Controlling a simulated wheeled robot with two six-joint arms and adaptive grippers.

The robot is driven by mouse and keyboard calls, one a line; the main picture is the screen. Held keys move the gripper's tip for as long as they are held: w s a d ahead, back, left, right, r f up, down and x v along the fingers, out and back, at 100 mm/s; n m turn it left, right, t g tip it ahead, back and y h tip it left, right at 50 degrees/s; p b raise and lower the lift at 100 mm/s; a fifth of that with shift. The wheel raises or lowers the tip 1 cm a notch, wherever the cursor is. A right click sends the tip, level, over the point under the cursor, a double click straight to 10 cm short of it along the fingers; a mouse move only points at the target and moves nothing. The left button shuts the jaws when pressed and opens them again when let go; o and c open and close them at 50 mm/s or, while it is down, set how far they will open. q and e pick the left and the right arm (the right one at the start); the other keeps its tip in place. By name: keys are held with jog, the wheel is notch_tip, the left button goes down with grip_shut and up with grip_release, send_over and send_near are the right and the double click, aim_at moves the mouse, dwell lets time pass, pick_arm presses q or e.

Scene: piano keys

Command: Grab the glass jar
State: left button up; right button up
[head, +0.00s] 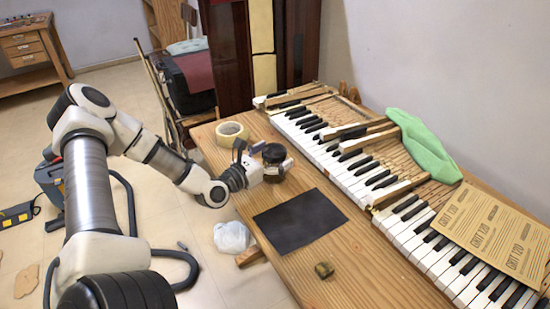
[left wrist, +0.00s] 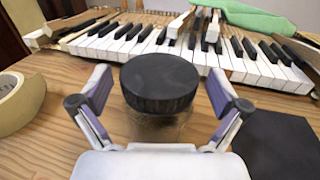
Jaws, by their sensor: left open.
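The glass jar has a wide black lid (head: 274,152) and stands upright near the left edge of the wooden table. In the left wrist view its lid (left wrist: 159,78) is near the middle, and a little of the clear glass body (left wrist: 158,128) shows below it. My left gripper (head: 270,160) is open at the jar. In the left wrist view the left gripper's fingers (left wrist: 160,92) stand on either side of the lid, with small gaps visible. The lower part of the jar is hidden by the gripper. My right gripper is in neither view.
A tape roll (head: 231,132) lies just behind the gripper, and a dark sheet (head: 300,221) lies in front. The piano keyboard (head: 400,215) runs along the right, with a green cloth (head: 423,146) and sandpaper sheets (head: 495,235).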

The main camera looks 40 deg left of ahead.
pick_arm(q)
jog(key=c, duration=1.6)
